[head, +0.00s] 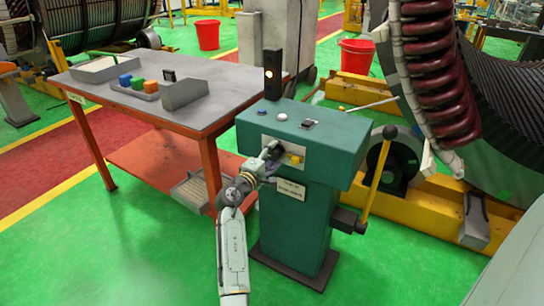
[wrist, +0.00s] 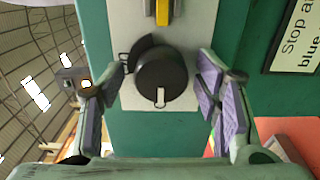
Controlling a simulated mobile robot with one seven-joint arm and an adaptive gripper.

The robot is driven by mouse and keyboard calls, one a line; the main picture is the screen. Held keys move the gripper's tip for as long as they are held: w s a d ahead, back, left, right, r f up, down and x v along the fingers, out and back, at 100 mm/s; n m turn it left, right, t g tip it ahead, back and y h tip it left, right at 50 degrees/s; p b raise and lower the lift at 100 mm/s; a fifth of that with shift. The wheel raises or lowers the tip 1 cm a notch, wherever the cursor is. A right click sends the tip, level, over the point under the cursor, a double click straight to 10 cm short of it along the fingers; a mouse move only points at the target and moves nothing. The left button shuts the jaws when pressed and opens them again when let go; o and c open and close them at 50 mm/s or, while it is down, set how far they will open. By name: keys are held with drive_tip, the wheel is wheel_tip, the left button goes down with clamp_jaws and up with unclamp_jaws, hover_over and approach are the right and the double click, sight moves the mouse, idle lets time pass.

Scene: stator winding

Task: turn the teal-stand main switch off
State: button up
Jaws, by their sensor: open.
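The teal stand (head: 345,150) has a pale plate (head: 292,147) on its front. In the wrist view a round black switch knob (wrist: 160,75) sits on that plate, with a white mark at its lower edge and a dark part behind its upper left. My gripper (head: 270,155) is at the stand's front and mostly hides the knob in the head view. In the wrist view my gripper (wrist: 164,82) is open, with one finger on each side of the knob. A gap shows on the right; contact on the left is unclear.
A yellow part (head: 296,158) is on the plate beside the knob. A lit signal lamp (head: 272,72) stands behind the stand top, which carries several controls. A yellow lever (head: 377,180) rises at right. A grey-topped workbench (head: 215,85) stands to the left.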

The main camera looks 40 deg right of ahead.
drive_tip(key=shift+a, duration=0.1)
drive_tip(key=v, duration=1.2)
